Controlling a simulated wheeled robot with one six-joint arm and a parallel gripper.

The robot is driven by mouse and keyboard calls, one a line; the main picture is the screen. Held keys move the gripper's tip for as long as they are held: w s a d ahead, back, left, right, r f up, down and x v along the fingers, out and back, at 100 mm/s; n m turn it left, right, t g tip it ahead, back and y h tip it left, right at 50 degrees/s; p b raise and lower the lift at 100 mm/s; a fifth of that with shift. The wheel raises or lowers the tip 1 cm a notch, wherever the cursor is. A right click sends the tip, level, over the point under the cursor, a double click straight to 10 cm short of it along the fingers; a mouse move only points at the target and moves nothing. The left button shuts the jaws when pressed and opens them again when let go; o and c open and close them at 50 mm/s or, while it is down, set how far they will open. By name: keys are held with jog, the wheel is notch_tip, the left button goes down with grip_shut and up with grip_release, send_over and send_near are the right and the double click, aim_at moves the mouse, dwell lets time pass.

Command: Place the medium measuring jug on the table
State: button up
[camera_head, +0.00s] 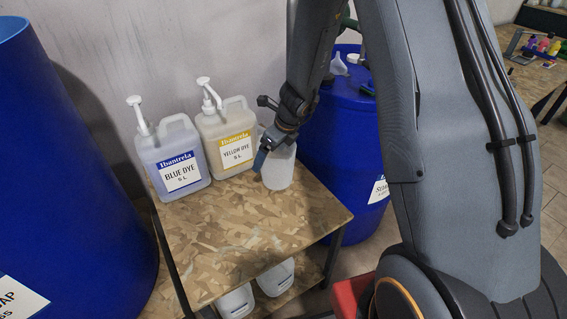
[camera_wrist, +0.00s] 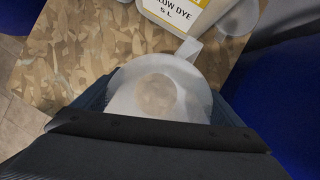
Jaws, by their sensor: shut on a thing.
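The measuring jug (camera_head: 279,168) is a translucent whitish vessel at the right back of the wooden table (camera_head: 240,250). My gripper (camera_head: 264,152) is shut on it from above. In the wrist view the jug (camera_wrist: 186,80) sits between the fingers, with its spout or handle pointing up toward the yellow dye bottle. The jug looks upright. I cannot tell whether its base touches the tabletop (camera_wrist: 75,50). My gripper hides part of its rim.
A blue dye bottle (camera_head: 173,160) and a yellow dye bottle (camera_head: 228,140), both with pumps, stand at the table's back. Blue drums stand left (camera_head: 60,180) and right (camera_head: 345,125). White containers (camera_head: 275,278) sit on the lower shelf. The table's front is clear.

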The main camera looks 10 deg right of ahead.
aim_at(282, 154)
jog(key=d, duration=0.2)
jog(key=w+d+p, duration=0.1)
jog(key=shift+d+r, duration=0.1)
jog(key=shift+d, duration=0.25)
jog(key=shift+w+d+f, duration=0.1)
jog(key=shift+d+f, duration=0.1)
jog(key=shift+f, duration=1)
notch_tip(282, 154, down, 4)
jog(key=shift+f+b, duration=0.25)
jog(key=shift+b, duration=0.2)
jog(key=shift+w+d+f, duration=0.1)
jog(key=shift+d+f, duration=0.05)
jog(key=shift+d, duration=0.05)
jog(key=shift+f, duration=0.15)
jog(key=o, duration=0.8)
jog(key=shift+o, duration=0.2)
